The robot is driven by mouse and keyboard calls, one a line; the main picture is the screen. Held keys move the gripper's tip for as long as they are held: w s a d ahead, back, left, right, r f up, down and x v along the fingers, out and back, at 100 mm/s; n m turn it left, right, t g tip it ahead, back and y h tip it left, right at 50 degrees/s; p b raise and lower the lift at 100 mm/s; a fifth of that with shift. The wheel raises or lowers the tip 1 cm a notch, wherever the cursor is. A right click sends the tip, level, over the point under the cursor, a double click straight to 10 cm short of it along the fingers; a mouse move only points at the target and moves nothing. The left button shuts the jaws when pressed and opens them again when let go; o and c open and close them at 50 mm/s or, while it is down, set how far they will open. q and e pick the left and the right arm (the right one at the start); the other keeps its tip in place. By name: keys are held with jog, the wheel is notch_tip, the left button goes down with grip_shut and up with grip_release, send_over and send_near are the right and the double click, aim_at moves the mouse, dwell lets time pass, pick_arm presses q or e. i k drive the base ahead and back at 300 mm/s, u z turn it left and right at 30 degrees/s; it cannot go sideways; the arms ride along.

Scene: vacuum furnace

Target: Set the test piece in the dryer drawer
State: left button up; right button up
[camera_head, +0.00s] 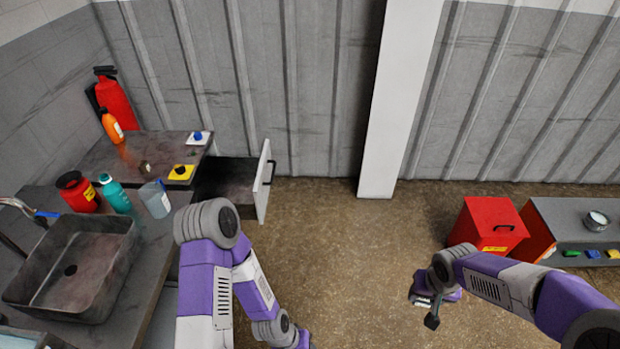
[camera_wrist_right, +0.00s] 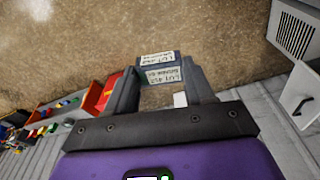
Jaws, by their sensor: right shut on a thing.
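My right gripper (camera_head: 422,300) is low over the open floor, right of centre in the head view. In the right wrist view its fingers (camera_wrist_right: 160,82) are shut on a small grey piece with white printed labels (camera_wrist_right: 160,74), which I take as the test piece. The piece is clear of any surface nearby. The dryer drawer (camera_head: 225,180) stands pulled out at the left, with a white front (camera_head: 264,180) and a dark inside, far from the right gripper. My left arm hangs at bottom centre; its gripper is out of the picture.
A red box (camera_head: 488,224) and a low grey bench (camera_head: 570,215) stand at the right. A white pillar (camera_head: 398,100) stands behind. The middle floor is clear.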

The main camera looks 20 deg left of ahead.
aim_at(230, 192)
jog(key=i, duration=3.4)
jog(key=u, duration=3.9)
jog(key=i, duration=0.5)
jog(key=u, duration=0.05)
